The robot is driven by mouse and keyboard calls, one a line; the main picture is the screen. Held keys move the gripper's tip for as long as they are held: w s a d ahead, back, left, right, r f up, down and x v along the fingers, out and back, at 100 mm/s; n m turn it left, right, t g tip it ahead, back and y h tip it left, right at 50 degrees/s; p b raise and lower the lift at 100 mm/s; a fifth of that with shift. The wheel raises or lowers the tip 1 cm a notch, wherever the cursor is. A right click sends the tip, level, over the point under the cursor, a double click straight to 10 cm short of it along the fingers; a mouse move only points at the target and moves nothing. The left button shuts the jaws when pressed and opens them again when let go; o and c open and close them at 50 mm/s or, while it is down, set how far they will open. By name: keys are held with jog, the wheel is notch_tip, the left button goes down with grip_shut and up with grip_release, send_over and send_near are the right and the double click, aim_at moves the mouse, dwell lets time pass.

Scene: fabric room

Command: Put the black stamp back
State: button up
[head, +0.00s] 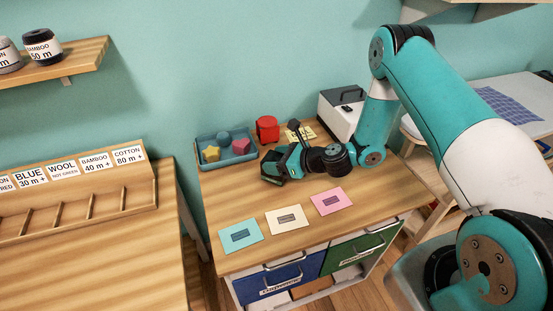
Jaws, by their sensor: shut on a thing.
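My gripper (273,166) is low over the middle of the small wooden desk (215,195), reaching in from the right. It is shut on a dark thing at its fingertips, which I take to be the black stamp; the dark fingers hide most of its shape. I cannot tell whether it touches the desk top. A small dark upright thing (294,127) shows just behind my gripper, next to a yellow note (307,133); its lower part is hidden. Blue (240,235), cream (287,220) and pink (327,201) cards with dark printed marks lie along the desk's front.
A blue tray (234,160) of coloured shapes stands left of my gripper, a red container (267,128) behind it. A grey-and-white box (341,113) stands at the back right. Blue (275,282) and green (352,253) drawers are under the desk. A labelled rack (85,205) stands left.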

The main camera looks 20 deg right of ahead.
jog(key=shift+f, duration=0.1)
jog(key=shift+f, duration=0.1)
jog(key=o, duration=0.9)
jog(key=shift+o, duration=0.2)
